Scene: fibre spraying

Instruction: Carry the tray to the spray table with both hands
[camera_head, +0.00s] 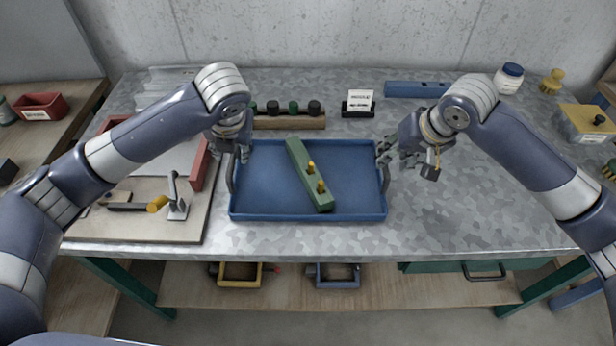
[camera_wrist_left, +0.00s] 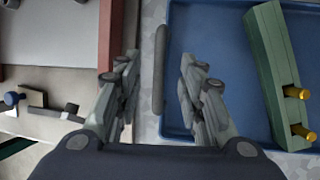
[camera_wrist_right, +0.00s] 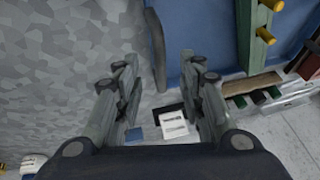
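The blue tray (camera_head: 262,182) lies on the metal-topped table, with a dark upright handle at its left end and another at its right end. A green bar (camera_head: 304,170) with two yellow pegs lies at a slant in it. My left gripper (camera_head: 237,152) is open over the left handle; in the left wrist view that handle (camera_wrist_left: 160,68) stands between the spread fingers. My right gripper (camera_head: 385,150) is open over the right handle; in the right wrist view that handle (camera_wrist_right: 157,52) lies between the fingers, apart from both.
A wooden block with dark and green knobs (camera_head: 290,121) and a small sign (camera_head: 358,103) stand behind the tray. A board with a clamp (camera_head: 140,215) lies left of it. A blue bar (camera_head: 418,89) and a white jar (camera_head: 509,78) are at the back right. The tabletop right of the tray is clear.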

